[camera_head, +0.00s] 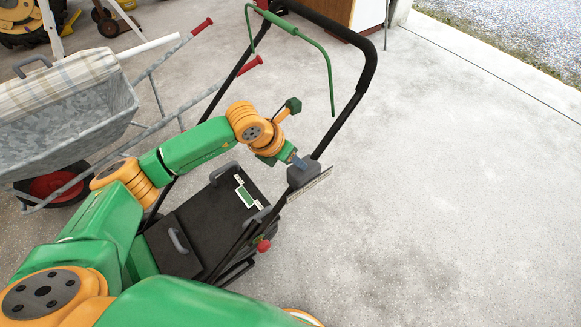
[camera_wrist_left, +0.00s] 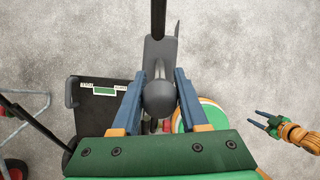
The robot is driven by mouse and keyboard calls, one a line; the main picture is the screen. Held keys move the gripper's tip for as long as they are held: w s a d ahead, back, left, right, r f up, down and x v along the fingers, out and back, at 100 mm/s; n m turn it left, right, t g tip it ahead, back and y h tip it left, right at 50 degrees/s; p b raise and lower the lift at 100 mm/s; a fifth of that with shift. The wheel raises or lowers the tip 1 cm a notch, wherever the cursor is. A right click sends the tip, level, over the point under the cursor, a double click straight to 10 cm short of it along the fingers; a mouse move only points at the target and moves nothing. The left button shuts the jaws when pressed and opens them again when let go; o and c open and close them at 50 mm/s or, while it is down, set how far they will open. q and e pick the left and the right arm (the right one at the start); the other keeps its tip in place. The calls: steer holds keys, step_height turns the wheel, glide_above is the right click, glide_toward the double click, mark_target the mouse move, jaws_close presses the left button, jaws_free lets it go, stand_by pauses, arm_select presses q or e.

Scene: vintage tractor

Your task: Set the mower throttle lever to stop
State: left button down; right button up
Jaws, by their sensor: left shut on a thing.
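The mower (camera_head: 205,232) is dark with a black tube handle and a green bar (camera_head: 284,22). A grey throttle housing (camera_head: 301,174) with a pale label plate (camera_head: 311,185) sits on the handle's right tube. My left gripper (camera_head: 299,163) reaches it from the left. In the left wrist view my left gripper (camera_wrist_left: 159,78) has its blue fingers on both sides of the grey rounded throttle lever knob (camera_wrist_left: 158,99), shut on it. The lever's markings are unreadable. My right gripper (camera_wrist_left: 261,121) shows small at the right of the wrist view, its fingers apart and empty.
A metal wheelbarrow (camera_head: 75,105) with red-gripped handles stands left of the mower, close to my left arm. A wooden and white cabinet (camera_head: 345,13) is at the back. The concrete floor (camera_head: 450,190) to the right is clear.

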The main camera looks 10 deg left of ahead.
arm_select(q)
steer(key=shift+s+a+f, duration=0.1)
steer(key=shift+s+f, duration=0.05)
steer(key=shift+f, duration=0.05)
stand_by(0.4)
steer(key=shift+c, duration=2.3)
jaws_free()
steer(key=shift+r, duration=0.1)
steer(key=b+v, duration=0.1)
steer(key=v, duration=0.6)
steer(key=shift+s+a, duration=0.15)
